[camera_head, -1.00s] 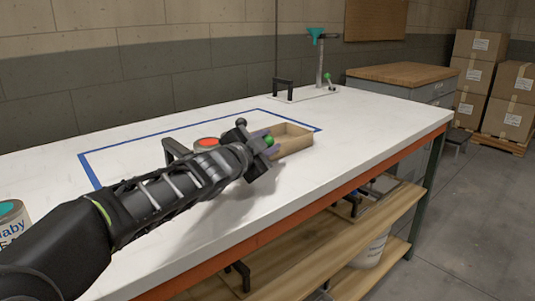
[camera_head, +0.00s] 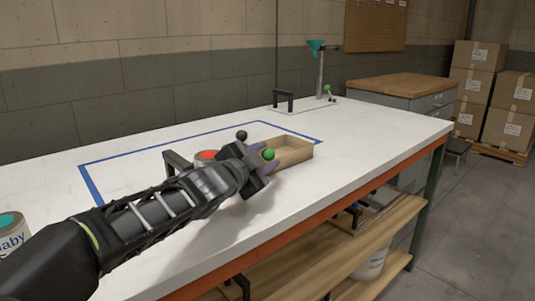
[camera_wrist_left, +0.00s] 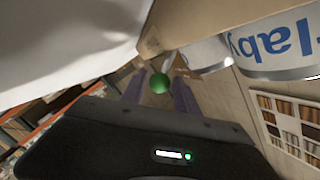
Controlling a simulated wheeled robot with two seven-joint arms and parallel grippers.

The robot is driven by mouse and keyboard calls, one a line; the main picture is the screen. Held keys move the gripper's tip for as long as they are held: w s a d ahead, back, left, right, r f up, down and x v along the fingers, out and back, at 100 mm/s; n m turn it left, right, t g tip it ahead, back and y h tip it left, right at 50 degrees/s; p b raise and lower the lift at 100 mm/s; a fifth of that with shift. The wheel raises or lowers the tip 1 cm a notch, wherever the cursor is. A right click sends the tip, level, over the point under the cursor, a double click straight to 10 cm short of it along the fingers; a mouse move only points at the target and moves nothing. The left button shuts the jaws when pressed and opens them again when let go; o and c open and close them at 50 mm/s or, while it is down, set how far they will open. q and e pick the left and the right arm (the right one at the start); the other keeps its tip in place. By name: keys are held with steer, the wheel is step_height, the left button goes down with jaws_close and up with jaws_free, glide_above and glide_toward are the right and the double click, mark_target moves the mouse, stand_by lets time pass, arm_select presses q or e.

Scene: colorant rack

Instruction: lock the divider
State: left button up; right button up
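A wooden tray (camera_head: 302,156) sits on the white bench. A green ball knob (camera_head: 268,154) is at its near left end, and a black ball knob (camera_head: 242,135) stands behind my left gripper. My left gripper (camera_head: 262,152) is at the tray's left end, next to the green knob. In the left wrist view, the two purple-grey fingers of the left gripper (camera_wrist_left: 159,92) are apart, with the green knob (camera_wrist_left: 159,83) between them; I cannot tell whether they touch it. The divider cannot be clearly made out; my arm hides part of the tray. My right gripper is not in view.
A red-topped can (camera_head: 207,155) and a black handle (camera_head: 175,161) stand behind my left arm. Blue tape (camera_head: 130,156) outlines an area. A labelled can (camera_head: 12,235) is at far left. The bench's right side is clear.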

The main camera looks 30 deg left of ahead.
mark_target(265, 155)
arm_select(q)
steer(key=s, duration=0.1)
steer(key=s+p, duration=0.1)
steer(key=s, duration=0.1)
steer(key=s+r+p, duration=0.1)
steer(key=s, duration=0.1)
steer(key=shift+s+d, duration=0.2)
steer(key=shift+d, duration=0.05)
steer(key=shift+s+f, duration=0.2)
steer(key=shift+s, duration=0.15)
steer(key=shift+r, duration=0.1)
